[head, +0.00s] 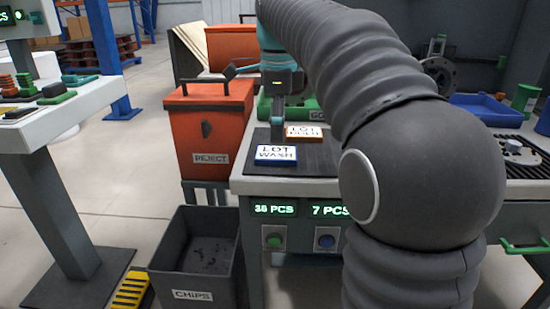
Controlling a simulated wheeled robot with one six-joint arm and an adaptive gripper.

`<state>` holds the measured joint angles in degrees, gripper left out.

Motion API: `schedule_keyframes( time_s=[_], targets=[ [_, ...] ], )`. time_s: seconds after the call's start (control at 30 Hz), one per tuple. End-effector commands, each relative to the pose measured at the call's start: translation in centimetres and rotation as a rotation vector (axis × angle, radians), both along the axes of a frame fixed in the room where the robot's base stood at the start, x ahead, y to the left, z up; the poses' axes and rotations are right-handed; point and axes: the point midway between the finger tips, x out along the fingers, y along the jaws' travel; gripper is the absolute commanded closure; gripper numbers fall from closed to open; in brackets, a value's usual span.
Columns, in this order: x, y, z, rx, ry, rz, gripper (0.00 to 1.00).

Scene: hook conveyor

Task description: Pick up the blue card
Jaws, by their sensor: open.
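The blue card (276,155), with a white face reading LOT WASH and a blue edge, lies flat on a dark mat (318,165) on the bench. An orange-edged card (304,132) with partly hidden lettering lies just behind it to the right. My gripper (277,125) points down behind the blue card, left of the orange card. It is open and empty. It seems apart from the blue card, but its height above the mat is hard to judge. My arm hides the bench to the right of the cards.
A red REJECT bin (212,130) stands left of the bench, with a dark CHIPS bin (198,260) on the floor in front. A green tray (263,108) is behind the mat. A blue tray (485,108) lies right of my arm. Lit displays and buttons line the bench front.

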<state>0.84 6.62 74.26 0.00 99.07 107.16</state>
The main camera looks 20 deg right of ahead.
Motion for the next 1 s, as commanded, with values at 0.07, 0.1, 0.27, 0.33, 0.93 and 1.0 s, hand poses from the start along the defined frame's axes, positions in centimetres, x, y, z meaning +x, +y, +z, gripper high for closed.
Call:
schedule_keyframes(
  time_s=[0.07, 0.1, 0.27, 0.33, 0.93, 1.0],
  targets=[
    [0.0, 0.1, -0.9, 0.0, 0.002, 0.0, 0.03],
    [0.0, 0.2, -1.4, 0.0, 0.003, 0.0, 0.03],
    [0.2, 0.3, -3.7, 0.0, 0.002, 0.0, 0.03],
    [0.2, 0.3, -4.4, 0.0, 0.003, 0.0, 0.03],
    [0.2, 0.3, -5.0, 0.0, 0.001, 0.0, 0.57],
    [0.2, 0.3, -5.0, 0.0, 0.001, 0.0, 0.57]
  ],
)
